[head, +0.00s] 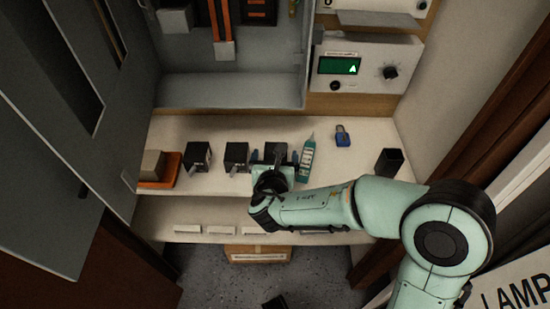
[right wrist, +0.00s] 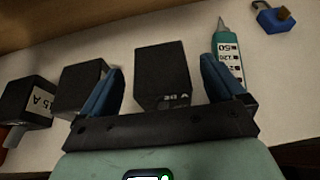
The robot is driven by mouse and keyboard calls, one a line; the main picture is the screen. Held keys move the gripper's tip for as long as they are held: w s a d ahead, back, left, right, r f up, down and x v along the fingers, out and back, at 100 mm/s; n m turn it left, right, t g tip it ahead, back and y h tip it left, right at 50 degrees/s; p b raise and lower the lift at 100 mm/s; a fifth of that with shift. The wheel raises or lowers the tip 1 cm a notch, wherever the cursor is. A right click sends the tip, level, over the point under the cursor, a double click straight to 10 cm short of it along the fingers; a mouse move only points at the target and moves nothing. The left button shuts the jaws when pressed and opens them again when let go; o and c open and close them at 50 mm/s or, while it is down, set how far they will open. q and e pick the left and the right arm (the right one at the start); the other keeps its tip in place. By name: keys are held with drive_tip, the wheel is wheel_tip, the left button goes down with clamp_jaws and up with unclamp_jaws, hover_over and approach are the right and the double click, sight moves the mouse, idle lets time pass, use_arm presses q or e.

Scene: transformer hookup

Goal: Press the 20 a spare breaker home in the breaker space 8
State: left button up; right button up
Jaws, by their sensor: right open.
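Three black block-shaped breakers stand in a row on the pale shelf. The left one (head: 197,156) reads 15 A in the right wrist view (right wrist: 28,102). The middle one (head: 237,155) also shows there (right wrist: 82,86), with no readable label. Breaker space 8 cannot be made out. My left gripper is not in view.
A blue padlock (head: 342,136) and a black cup (head: 389,161) are farther right. An orange tray (head: 170,170) is at left. The grey open cabinet (head: 230,89) stands behind, its door (head: 60,150) left.

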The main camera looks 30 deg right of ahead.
drive_tip(key=x, duration=0.2)
drive_tip(key=shift+w+d+f, duration=0.15)
drive_tip(key=shift+w+d, duration=0.05)
drive_tip(key=shift+w, duration=0.1)
drive_tip(key=c, duration=1.1)
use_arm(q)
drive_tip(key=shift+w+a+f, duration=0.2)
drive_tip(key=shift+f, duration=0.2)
